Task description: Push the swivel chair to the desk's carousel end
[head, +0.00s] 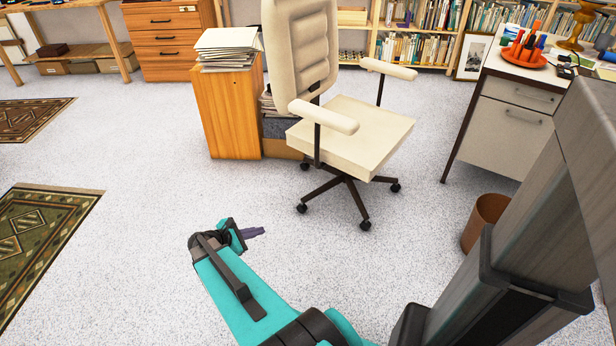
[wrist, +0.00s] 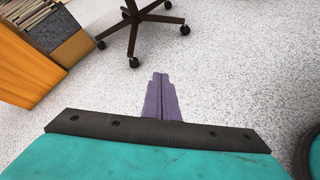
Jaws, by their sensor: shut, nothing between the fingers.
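The cream swivel chair (head: 350,140) stands upright in the middle of the head view, with padded arms and a dark wheeled base. Its base (wrist: 135,25) shows at the top of the wrist view. The white-topped desk (head: 500,115) is at the right, apart from the chair with bare floor between. A red-orange carousel (head: 523,55) holding pens or tools sits on the desk's near left part. My gripper (head: 262,231) is low over the floor, in front and to the left of the chair's base, not touching it. Its purple fingers (wrist: 162,95) are together and empty.
A wooden cabinet (head: 228,110) piled with papers stands close to the chair's left. A brown waste bin (head: 485,220) stands on the floor below the desk. Patterned rugs (head: 45,240) lie at the left. Bookshelves line the back. The floor between chair and desk is clear.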

